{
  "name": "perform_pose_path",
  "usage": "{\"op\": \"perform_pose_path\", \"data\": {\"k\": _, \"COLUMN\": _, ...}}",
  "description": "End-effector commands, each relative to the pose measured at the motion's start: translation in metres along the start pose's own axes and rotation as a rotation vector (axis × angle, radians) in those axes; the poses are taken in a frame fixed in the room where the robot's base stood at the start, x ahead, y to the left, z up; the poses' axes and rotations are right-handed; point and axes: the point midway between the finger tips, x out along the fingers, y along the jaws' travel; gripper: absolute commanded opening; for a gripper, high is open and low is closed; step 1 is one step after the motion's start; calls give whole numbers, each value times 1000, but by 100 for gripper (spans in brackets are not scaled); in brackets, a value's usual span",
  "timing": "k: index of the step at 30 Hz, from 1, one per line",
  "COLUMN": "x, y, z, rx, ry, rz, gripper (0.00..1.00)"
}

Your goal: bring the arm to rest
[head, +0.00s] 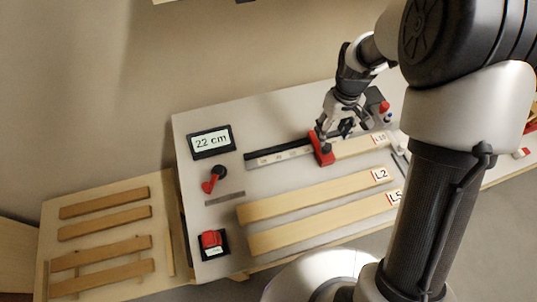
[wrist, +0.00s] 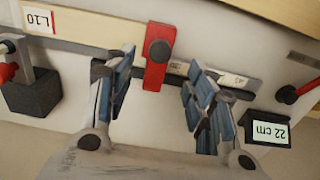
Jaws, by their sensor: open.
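My gripper (head: 333,128) is over the bench beside a red slider block (head: 321,149) on a metal ruler rail (head: 280,158). In the wrist view my gripper (wrist: 158,75) is open, with its two blue-padded fingers apart. The red slider (wrist: 156,76) shows in the gap between the fingertips, and I cannot tell whether they touch it. The rail (wrist: 230,80) runs across behind the fingers. A wooden strip labelled L10 (head: 355,147) lies in line with the rail, right of the slider; it also shows in the wrist view (wrist: 90,30).
The bench (head: 225,172) carries a display (head: 211,141) reading 22 cm, a red lever (head: 210,184), a red button (head: 211,239), and strips L2 (head: 310,197) and L5 (head: 320,224). A wooden rack (head: 105,228) with several strips stands left. Bare wall (head: 200,60) lies behind.

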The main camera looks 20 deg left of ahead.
Motion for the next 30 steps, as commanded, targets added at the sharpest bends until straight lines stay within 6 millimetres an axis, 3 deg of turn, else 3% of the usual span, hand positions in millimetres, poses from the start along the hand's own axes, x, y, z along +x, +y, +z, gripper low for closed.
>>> {"op": "perform_pose_path", "data": {"k": 3, "x": -9, "y": 0, "z": 0, "rx": 0, "ry": 1, "rz": 0, "gripper": 50}}
{"op": "perform_pose_path", "data": {"k": 20, "x": -10, "y": 0, "z": 1, "rx": 4, "ry": 4, "rz": 2, "gripper": 50}}
{"op": "perform_pose_path", "data": {"k": 23, "x": -27, "y": 2, "z": 6, "rx": 25, "ry": 22, "rz": 8, "gripper": 50}}
{"op": "perform_pose_path", "data": {"k": 26, "x": -58, "y": 4, "z": 21, "rx": 70, "ry": 57, "rz": 22, "gripper": 50}}
{"op": "perform_pose_path", "data": {"k": 30, "x": -108, "y": 3, "z": 56, "rx": 158, "ry": 120, "rz": 43, "gripper": 50}}
